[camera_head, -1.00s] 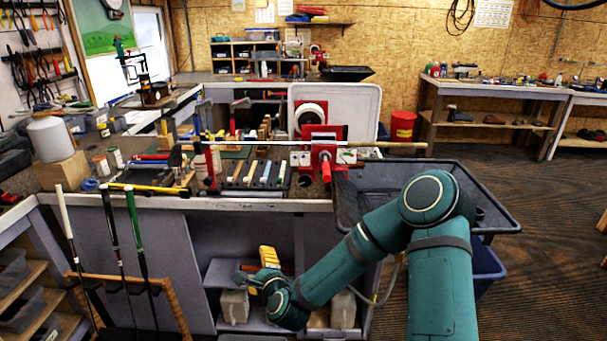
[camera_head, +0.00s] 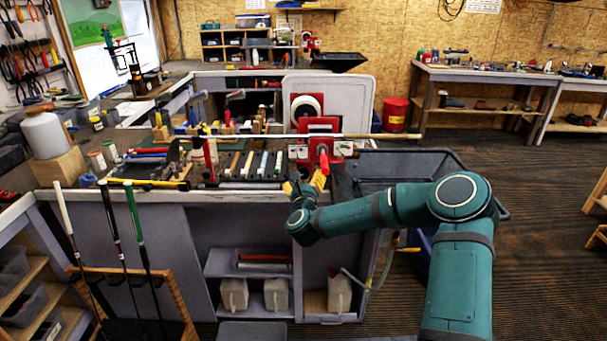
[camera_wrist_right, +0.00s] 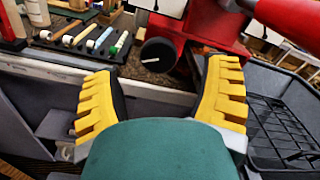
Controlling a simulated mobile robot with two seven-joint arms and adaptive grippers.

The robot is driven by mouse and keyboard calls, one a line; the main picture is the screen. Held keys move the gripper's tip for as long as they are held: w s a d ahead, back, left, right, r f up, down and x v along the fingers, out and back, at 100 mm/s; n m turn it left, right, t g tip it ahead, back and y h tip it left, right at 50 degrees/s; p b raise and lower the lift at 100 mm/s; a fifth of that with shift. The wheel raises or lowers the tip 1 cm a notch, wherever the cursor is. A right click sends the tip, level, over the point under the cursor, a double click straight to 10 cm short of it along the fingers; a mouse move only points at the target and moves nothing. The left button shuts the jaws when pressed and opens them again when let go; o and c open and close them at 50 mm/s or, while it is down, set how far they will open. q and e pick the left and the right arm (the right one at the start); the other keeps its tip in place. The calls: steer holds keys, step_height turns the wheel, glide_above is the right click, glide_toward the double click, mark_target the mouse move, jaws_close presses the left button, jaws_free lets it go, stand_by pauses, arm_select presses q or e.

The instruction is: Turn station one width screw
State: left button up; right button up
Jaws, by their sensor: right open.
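A red vise-like station (camera_head: 320,135) stands at the bench edge, with a long shaft (camera_head: 370,136) lying across it. In the right wrist view a black round knob (camera_wrist_right: 158,54) with a white mark sits low on the red station (camera_wrist_right: 214,28). It is probably the width screw. My right gripper (camera_head: 306,186) is raised at the bench's front edge, just below the station. In its wrist view the yellow fingers (camera_wrist_right: 160,95) are open and empty, with the knob beyond and between them, apart from both. My left gripper is not in view.
A red handle (camera_wrist_right: 287,20) reaches over the right finger's side. A dark bin (camera_head: 400,165) stands right of the station. Hammers and several grips (camera_head: 247,163) lie on the bench to the left. Clubs stand in a wooden rack (camera_head: 165,290) at front left.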

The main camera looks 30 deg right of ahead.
mark_target(303, 175)
steer(key=shift+x, duration=2.15)
steer(key=c, duration=1.2)
